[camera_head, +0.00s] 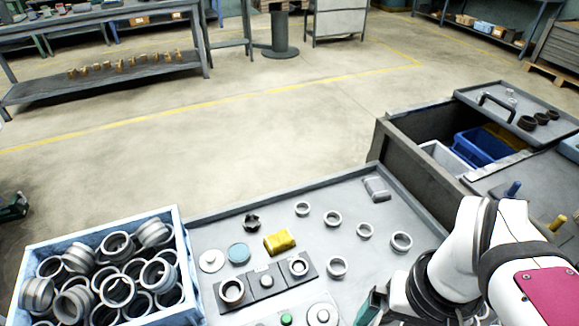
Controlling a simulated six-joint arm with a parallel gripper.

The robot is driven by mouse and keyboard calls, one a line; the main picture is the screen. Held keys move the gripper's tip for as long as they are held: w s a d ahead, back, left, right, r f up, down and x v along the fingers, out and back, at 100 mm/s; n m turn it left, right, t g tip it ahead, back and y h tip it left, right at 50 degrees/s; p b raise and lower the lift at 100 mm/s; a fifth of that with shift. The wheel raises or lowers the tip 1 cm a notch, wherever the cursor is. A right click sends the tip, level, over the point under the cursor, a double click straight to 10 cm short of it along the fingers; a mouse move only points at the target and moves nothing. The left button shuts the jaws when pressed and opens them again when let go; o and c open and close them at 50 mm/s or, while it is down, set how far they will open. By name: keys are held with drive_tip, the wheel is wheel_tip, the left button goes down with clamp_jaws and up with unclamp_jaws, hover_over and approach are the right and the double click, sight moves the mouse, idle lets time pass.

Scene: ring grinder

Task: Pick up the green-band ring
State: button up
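Several loose grey metal rings lie apart on the grey work tray: a small one at the back (295,210), one to its right (326,221), another (359,233), a larger one at the right (392,245) and one nearer the front (329,270). No green band can be made out on any of them at this size. My gripper (371,306) is at the bottom edge, in front of the rings and below my white arm. It is partly cut off and turned so that its finger gap does not show. No ring is visible in it.
A blue-white bin (182,238) full of rings stands at the left. A yellow item (279,241), a round blue disc (238,253) and a green button (286,319) are nearby. The tray's back middle is clear.

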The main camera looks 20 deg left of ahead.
drive_tip(key=w+a+r+n+h, duration=0.1)
drive_tip(key=w+a+n, duration=0.4)
drive_tip(key=w+n, duration=0.35)
drive_tip(key=n+t, duration=0.5)
drive_tip(key=n, duration=2)
hover_over(254, 223)
drive_tip(key=s+a, duration=0.1)
drive_tip(key=s, duration=0.7)
wheel_tip(254, 223, down, 11)
drive_tip(key=x, duration=1.5)
drive_tip(key=shift+d+f, duration=0.25)
drive_tip(key=shift+r, duration=0.1)
drive_tip(key=c, duration=1.6)
